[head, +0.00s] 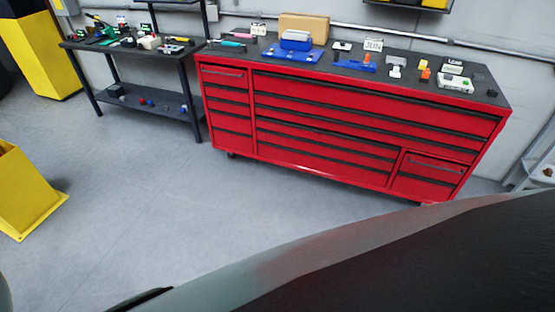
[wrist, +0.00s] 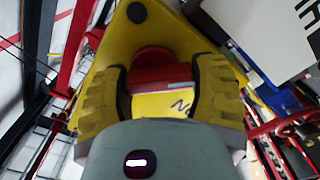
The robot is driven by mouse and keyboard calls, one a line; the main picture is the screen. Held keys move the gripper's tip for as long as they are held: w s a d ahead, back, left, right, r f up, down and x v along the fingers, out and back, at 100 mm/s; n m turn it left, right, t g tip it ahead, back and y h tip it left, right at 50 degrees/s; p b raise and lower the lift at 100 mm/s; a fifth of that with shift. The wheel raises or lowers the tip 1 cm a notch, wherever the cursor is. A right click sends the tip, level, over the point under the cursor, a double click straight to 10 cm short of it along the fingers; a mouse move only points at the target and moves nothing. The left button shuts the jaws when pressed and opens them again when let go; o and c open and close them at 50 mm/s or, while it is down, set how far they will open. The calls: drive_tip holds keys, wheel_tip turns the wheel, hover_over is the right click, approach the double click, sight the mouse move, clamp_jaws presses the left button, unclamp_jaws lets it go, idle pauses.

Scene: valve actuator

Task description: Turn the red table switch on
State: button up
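In the wrist view, a red switch handle (wrist: 152,58) sits on a yellow plate (wrist: 180,35) with a dark round spot near its top corner. Part of black lettering, an "N", shows on yellow just below the red part. My gripper (wrist: 162,70) has its two yellow ridged fingers apart, one on each side of the red handle. The red fills most of the gap; whether the fingers touch it is not clear. The handle's lower part and sides are partly hidden by the fingers and palm. In the head view I cannot make out the switch or my gripper.
A red drawer cabinet (head: 330,125) stands against the wall with several small items on its dark top. A black shelf table (head: 140,52) is at its left. Yellow objects (head: 20,190) stand at the left. Grey floor (head: 160,220) is open in front.

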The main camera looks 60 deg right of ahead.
drive_tip(key=c, duration=0.3)
drive_tip(key=shift+m, duration=0.3)
drive_tip(key=m, duration=0.2)
drive_tip(key=shift+w+d+r+m, duration=0.1)
drive_tip(key=shift+m, duration=0.3)
drive_tip(key=m+b, duration=0.1)
drive_tip(key=m, duration=0.5)
drive_tip(key=shift+r, duration=0.1)
drive_tip(key=m+b, duration=0.4)
drive_tip(key=m, duration=0.1)
drive_tip(key=shift+d, duration=0.1)
drive_tip(key=m+b, duration=0.2)
drive_tip(key=b, duration=0.1)
drive_tip(key=shift+m, duration=0.3)
drive_tip(key=shift+m+b, duration=0.6)
drive_tip(key=shift+b, duration=0.2)
drive_tip(key=shift+r, duration=0.1)
